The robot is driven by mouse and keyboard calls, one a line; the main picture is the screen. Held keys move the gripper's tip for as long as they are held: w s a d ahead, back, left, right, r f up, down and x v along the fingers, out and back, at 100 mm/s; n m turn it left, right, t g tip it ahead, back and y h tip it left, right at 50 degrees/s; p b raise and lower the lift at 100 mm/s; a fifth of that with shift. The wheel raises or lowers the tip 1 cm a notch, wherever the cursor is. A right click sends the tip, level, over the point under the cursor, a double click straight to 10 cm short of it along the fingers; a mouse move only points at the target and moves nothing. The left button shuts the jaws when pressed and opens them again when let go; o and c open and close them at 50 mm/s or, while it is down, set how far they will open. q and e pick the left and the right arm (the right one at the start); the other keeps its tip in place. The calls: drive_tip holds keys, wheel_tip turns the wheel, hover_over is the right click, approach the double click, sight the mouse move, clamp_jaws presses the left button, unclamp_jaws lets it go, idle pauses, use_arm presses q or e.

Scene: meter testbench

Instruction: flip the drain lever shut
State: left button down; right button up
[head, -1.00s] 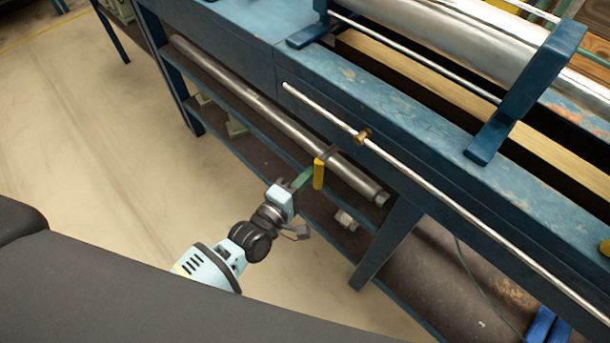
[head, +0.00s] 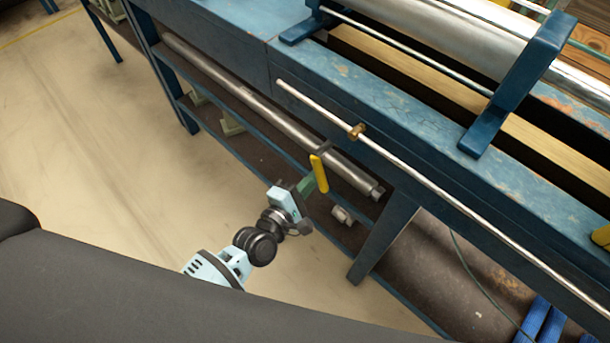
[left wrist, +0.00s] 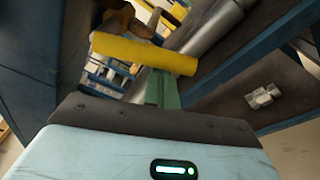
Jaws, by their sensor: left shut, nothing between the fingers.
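The drain lever is a yellow handle (head: 319,174) hanging below the bench's front edge, beside the long grey cylinder on the shelf. In the head view it slants slightly, its lower end to the right. In the left wrist view the lever (left wrist: 143,54) lies across the picture, in front of the fingertips. A brownish fitting (left wrist: 125,18) shows behind its left part. My left gripper (head: 306,184) has green fingers, shut and empty, just left of the lever's lower part. The fingers (left wrist: 162,88) reach the lever from below in the wrist view; whether they touch it I cannot tell. My right gripper is out of view.
The blue bench (head: 372,108) has a thin metal rod (head: 420,174) with a brass fitting (head: 357,131) along its front. A grey cylinder (head: 255,103) and a small metal block (head: 342,215) lie on the lower shelf. A bench leg (head: 384,240) stands right of the lever. The floor at left is clear.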

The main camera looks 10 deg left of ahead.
sight(324, 189)
use_arm(q)
drive_tip(key=d+n, duration=0.1)
drive_tip(key=s+n, duration=0.1)
drive_tip(key=shift+d+r+n+g, duration=0.3)
drive_tip(key=shift+d+n, duration=0.05)
drive_tip(key=shift+n, duration=0.05)
drive_tip(key=d+n, duration=0.1)
drive_tip(key=s+r+n+p, duration=0.1)
drive_tip(key=n, duration=0.1)
drive_tip(key=shift+d+r+p, duration=0.15)
drive_tip(key=shift+d+p, duration=0.15)
drive_tip(key=shift+d, duration=0.1)
drive_tip(key=shift+s+d+r+n+g+h+p, duration=0.2)
drive_tip(key=shift+d+r+n+g+h+p, duration=0.25)
drive_tip(key=shift+n, duration=0.45)
drive_tip(key=r+n+p, duration=0.2)
drive_tip(key=n, duration=0.1)
drive_tip(key=d+r+n+p, duration=0.1)
drive_tip(key=shift+s+d+n+g+h+p, duration=0.1)
drive_tip(key=shift+s+n+g+h+p, duration=0.15)
drive_tip(key=shift+s+n+h+p, duration=0.15)
drive_tip(key=shift+f, duration=0.15)
